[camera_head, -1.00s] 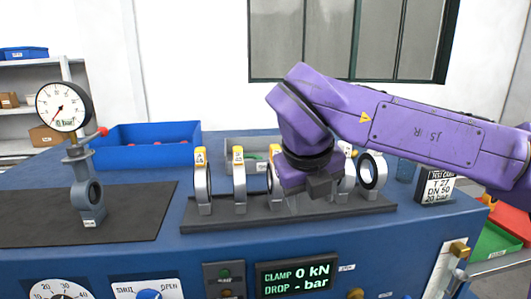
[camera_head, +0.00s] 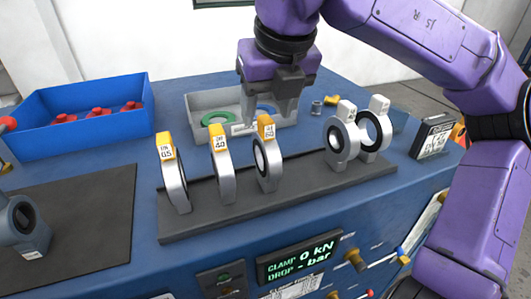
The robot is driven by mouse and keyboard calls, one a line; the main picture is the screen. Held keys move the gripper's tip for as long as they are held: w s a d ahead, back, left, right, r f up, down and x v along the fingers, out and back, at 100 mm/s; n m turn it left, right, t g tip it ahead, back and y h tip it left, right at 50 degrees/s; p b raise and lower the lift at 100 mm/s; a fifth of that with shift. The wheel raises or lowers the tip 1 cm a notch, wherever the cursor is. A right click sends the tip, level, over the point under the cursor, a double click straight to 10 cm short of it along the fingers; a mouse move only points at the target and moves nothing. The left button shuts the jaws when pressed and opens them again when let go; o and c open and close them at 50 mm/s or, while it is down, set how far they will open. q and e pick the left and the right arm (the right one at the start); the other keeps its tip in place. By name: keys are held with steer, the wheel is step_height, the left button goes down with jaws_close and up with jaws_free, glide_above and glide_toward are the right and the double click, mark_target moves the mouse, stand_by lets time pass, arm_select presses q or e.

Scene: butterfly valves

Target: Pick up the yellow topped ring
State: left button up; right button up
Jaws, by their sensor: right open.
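Three grey rings with yellow tops stand upright in a row on the dark rack (camera_head: 200,223): the left one (camera_head: 177,185), the middle one (camera_head: 224,178) and the third one (camera_head: 267,165). Two rings with white tops, one (camera_head: 341,142) and another (camera_head: 376,132), stand further right on the same rack. My right gripper (camera_head: 267,118) points down with its fingers apart, just above or behind the yellow top of the third ring. Its exact depth relative to that top is hard to tell. It holds nothing. My left gripper is out of view.
A blue bin (camera_head: 80,137) with red parts stands at the back left. A black label block (camera_head: 432,137) stands at the right. A dark mat (camera_head: 80,220) covers the left.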

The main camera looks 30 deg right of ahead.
mark_target(267, 120)
steer(key=x, duration=0.2)
steer(key=p+x, duration=0.1)
steer(key=x, duration=0.2)
steer(key=shift+w+d+f+p, duration=0.25)
steer(key=shift+d+f+p, duration=0.05)
steer(key=shift+d, duration=0.05)
steer(key=shift+f, duration=0.15)
steer(key=c, duration=1)
jaws_close()
